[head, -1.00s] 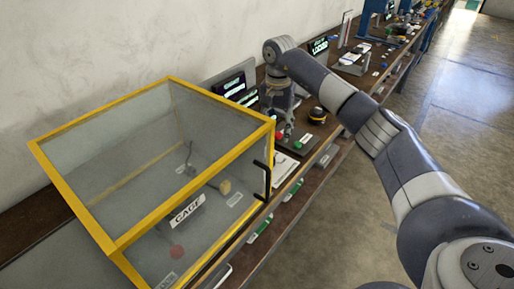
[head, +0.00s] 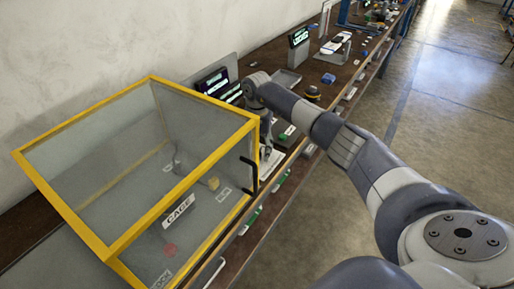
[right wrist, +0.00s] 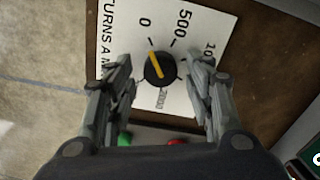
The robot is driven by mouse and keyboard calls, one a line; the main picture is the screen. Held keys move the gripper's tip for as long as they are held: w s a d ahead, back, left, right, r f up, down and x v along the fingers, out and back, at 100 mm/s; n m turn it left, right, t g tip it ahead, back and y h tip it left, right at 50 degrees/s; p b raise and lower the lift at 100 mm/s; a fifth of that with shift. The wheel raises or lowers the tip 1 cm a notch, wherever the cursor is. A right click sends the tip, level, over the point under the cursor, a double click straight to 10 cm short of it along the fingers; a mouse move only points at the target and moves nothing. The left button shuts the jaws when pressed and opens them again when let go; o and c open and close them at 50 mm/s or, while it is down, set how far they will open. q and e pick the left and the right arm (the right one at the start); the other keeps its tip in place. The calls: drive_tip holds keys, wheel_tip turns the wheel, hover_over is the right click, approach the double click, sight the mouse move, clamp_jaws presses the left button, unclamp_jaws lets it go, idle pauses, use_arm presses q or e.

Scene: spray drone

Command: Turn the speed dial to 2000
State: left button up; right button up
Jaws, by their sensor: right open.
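The speed dial (right wrist: 160,68) is a round black knob with a yellow bar, seen in the right wrist view. The upper end of the bar points close to the 0 mark. The dial sits on a white plate (right wrist: 125,50) with printed numbers, including 500 and a partly shaded 2000 below the knob. My right gripper (right wrist: 160,66) is open, one finger on each side of the knob, with visible gaps. In the head view the right gripper (head: 267,138) is beside the cage's right edge and the dial is not clear. My left gripper is not in view.
A yellow-framed clear cage (head: 135,255) stands left of my right arm. Dark screens (head: 213,83) stand behind. Green (right wrist: 125,138) and red (right wrist: 175,142) buttons lie near the gripper base. The bench continues to the back; open floor lies right.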

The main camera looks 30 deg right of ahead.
drive_tip(key=c, duration=1)
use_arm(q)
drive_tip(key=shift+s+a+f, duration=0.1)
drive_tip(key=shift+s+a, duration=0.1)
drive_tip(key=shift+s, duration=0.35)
use_arm(e)
drive_tip(key=shift+c, duration=0.3)
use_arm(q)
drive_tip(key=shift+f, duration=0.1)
